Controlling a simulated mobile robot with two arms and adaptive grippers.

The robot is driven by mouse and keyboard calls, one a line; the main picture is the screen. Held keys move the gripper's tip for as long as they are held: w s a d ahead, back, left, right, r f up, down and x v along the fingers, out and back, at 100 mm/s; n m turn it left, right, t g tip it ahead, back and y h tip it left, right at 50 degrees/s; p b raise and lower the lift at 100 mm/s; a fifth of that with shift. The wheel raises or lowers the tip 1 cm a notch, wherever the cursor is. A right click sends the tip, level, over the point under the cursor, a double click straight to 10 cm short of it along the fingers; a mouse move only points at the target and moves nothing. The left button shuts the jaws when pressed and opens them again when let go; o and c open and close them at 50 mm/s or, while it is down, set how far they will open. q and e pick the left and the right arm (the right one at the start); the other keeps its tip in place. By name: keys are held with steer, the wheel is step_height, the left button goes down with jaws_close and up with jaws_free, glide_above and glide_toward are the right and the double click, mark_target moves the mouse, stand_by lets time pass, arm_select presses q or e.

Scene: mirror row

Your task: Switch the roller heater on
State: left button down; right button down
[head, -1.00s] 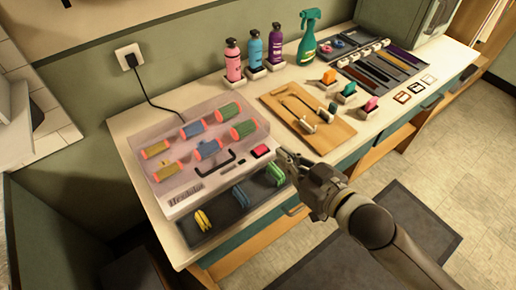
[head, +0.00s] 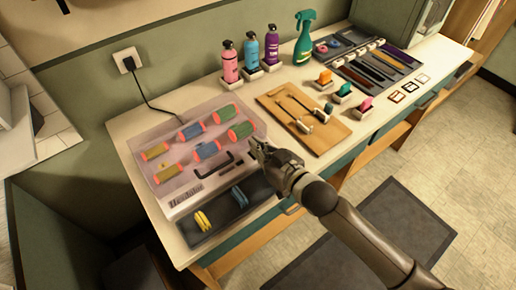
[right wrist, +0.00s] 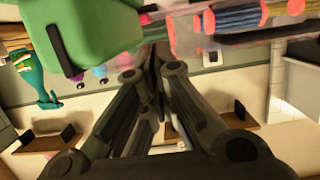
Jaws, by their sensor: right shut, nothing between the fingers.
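The roller heater (head: 187,201) is a pale box with a clear pinkish lid over several coloured rollers (head: 207,151), at the left of the counter. The rollers also show in the right wrist view (right wrist: 236,20). My right gripper (head: 256,143) is shut and empty, over the heater's right front corner. It hides the red switch there, so I cannot tell whether it touches the switch or how the switch is set. In the right wrist view the closed fingers (right wrist: 153,62) point toward the heater. My left gripper is not in view.
A dark tray with yellow (head: 203,219) and blue (head: 239,196) clips lies before the heater. A large green thing (right wrist: 95,35) is close in the right wrist view. A wooden board (head: 328,138) with tools lies right; bottles (head: 250,52) stand behind. A cord runs to a wall socket (head: 127,60).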

steer(key=shift+s+f, duration=0.1)
steer(key=shift+f, duration=0.55)
